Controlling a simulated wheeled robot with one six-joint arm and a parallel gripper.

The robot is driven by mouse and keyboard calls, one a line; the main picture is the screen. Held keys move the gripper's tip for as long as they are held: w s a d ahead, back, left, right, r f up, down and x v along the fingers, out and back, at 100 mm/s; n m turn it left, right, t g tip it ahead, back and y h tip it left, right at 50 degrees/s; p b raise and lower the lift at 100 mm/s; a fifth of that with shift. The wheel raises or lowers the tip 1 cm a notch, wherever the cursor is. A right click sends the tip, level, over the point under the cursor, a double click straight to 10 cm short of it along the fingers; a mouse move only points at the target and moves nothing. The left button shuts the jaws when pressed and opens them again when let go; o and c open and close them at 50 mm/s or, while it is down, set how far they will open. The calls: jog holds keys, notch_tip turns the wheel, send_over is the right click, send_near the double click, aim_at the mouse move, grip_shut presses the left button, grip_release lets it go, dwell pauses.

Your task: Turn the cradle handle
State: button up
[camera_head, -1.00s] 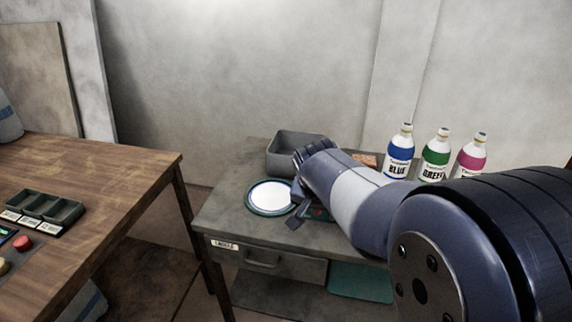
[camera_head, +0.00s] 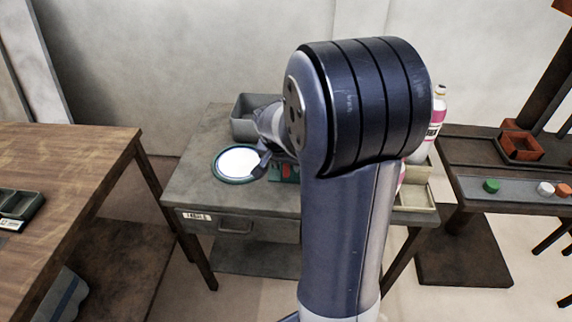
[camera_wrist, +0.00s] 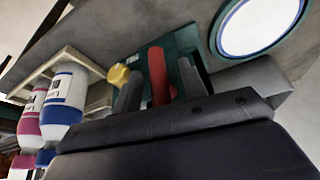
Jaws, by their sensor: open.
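A red upright handle (camera_wrist: 157,72) on a teal base (camera_wrist: 178,48) shows in the wrist view, with a gold ball (camera_wrist: 118,75) beside it. I take it for the cradle handle. My gripper (camera_wrist: 160,88) is open, one dark finger on each side of the red handle in the picture; I cannot tell whether they touch it. In the head view my gripper (camera_head: 264,158) is low over the grey table (camera_head: 190,190), by the white disc with a green rim (camera_head: 237,163). A red and green part (camera_head: 288,172) shows beside it, mostly hidden by my arm.
A grey bin (camera_head: 243,118) stands behind the disc. Bottles, one pink-labelled (camera_head: 437,112), stand right of my arm, partly hidden. The wooden table (camera_head: 70,165) is at left. Another table (camera_head: 480,150) at right holds a red-brown box (camera_head: 520,145) and coloured caps.

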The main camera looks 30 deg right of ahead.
jog(key=shift+w+d+f, duration=0.1)
jog(key=shift+f, duration=0.2)
jog(key=shift+c, duration=0.4)
grip_shut()
